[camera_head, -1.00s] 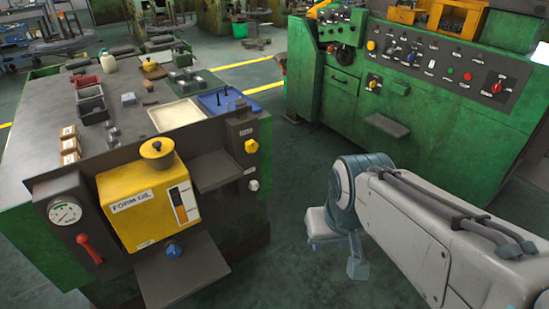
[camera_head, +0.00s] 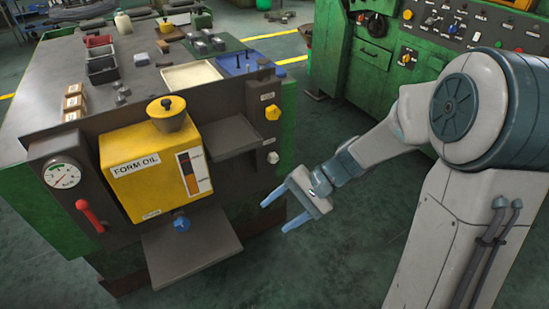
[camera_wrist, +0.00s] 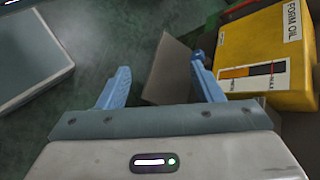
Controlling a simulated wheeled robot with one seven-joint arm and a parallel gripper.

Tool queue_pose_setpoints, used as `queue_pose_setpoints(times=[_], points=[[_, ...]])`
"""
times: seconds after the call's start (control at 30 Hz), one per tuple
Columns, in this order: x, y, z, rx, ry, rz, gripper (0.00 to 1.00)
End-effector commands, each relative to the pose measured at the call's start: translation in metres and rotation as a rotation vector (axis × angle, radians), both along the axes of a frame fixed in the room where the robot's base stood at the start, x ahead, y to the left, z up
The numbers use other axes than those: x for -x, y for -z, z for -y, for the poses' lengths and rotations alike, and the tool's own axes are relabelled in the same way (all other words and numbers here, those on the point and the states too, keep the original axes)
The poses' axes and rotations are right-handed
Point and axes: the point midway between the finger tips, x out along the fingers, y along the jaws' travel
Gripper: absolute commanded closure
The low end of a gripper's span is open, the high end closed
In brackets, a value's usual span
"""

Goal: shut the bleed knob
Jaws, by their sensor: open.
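No label reading "bleed" is legible, so I cannot tell which knob is the bleed knob. A blue knob (camera_head: 182,224) sits under the yellow FORM OIL tank (camera_head: 130,185). A yellow knob (camera_head: 272,113) and a silver knob (camera_head: 272,157) are on the side panel, with small unreadable labels. My gripper (camera_head: 276,215) is open and empty, in the air to the right of the tank and touching nothing. In the wrist view, my gripper (camera_wrist: 160,68) shows its blue fingers spread, with the tank (camera_wrist: 270,60) at upper right.
A dark shelf plate (camera_head: 192,255) juts out below the tank, and another ledge (camera_head: 225,138) beside it. A red lever (camera_head: 88,212) and a gauge (camera_head: 62,175) are at left. A green control cabinet (camera_head: 372,65) stands behind my arm. Open floor lies right of the machine.

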Motion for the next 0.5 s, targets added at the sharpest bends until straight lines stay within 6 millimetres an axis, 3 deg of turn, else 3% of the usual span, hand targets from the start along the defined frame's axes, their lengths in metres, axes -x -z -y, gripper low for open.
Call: queue_pose_setpoints(times=[0.03,0.23,0.5], points=[[-0.009,0.019,-0.010,-0.069,0.031,-0.049,0.40],[-0.052,0.053,-0.042,-0.347,0.186,-0.200,0.40],[-0.126,0.099,-0.057,-0.728,0.468,-0.375,0.40]])
